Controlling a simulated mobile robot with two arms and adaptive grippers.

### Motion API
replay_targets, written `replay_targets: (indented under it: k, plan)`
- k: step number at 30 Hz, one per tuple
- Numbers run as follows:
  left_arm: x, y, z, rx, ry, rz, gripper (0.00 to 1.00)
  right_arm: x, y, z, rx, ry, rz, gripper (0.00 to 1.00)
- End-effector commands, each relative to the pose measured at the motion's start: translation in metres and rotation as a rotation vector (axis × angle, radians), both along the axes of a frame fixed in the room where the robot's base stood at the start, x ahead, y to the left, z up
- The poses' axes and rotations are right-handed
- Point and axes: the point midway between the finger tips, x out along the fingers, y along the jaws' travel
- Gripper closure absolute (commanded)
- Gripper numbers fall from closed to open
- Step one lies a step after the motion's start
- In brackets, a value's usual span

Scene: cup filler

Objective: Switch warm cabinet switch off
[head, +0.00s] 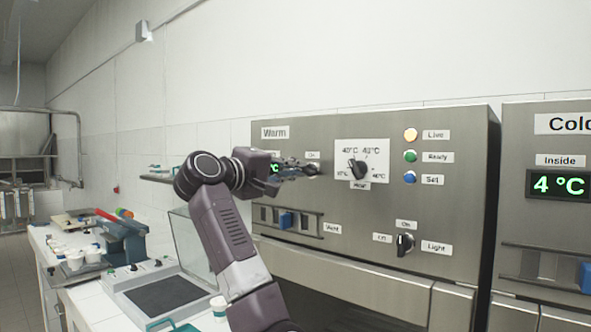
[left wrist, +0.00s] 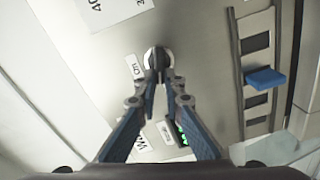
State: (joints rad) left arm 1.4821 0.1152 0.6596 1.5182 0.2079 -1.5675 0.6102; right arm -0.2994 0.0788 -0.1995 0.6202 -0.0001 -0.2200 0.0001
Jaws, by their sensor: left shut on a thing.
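The warm cabinet (head: 455,200) is a steel panel labelled "Warm". Its on/off switch (left wrist: 158,58) is a round knob with an "On" label beside it in the left wrist view. In the head view the switch (head: 311,169) is partly hidden behind my gripper. My left gripper (head: 300,170) is at the panel, shut on the switch knob. In the left wrist view its fingertips (left wrist: 158,75) meet at the knob. The exact angle of the knob is hard to tell. My right gripper is not in view.
A temperature dial (head: 358,168) is right of the switch, and a light switch (head: 404,244) is lower. A blue vent slider (head: 286,220) sits below my gripper. The cold cabinet (head: 560,220) stands at right. A cluttered white counter (head: 100,305) is at left.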

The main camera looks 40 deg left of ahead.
Motion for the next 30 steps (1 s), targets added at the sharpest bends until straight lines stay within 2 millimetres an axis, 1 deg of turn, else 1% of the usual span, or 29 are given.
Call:
replay_targets:
  k: [6, 12, 20, 30]
  plan:
    - [0.0001, 0.0007, -0.0037, -0.155, 0.014, 0.001, 1.00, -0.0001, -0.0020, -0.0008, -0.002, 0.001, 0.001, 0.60]
    - [-0.0001, 0.0014, -0.0056, -0.252, 0.023, 0.002, 1.00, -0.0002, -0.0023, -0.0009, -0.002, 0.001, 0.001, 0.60]
    - [-0.0001, 0.0015, -0.0066, -0.307, 0.027, 0.003, 1.00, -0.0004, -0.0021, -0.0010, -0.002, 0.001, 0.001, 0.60]
    - [0.0000, 0.0014, -0.0071, -0.314, 0.027, 0.002, 1.00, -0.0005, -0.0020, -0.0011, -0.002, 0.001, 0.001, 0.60]
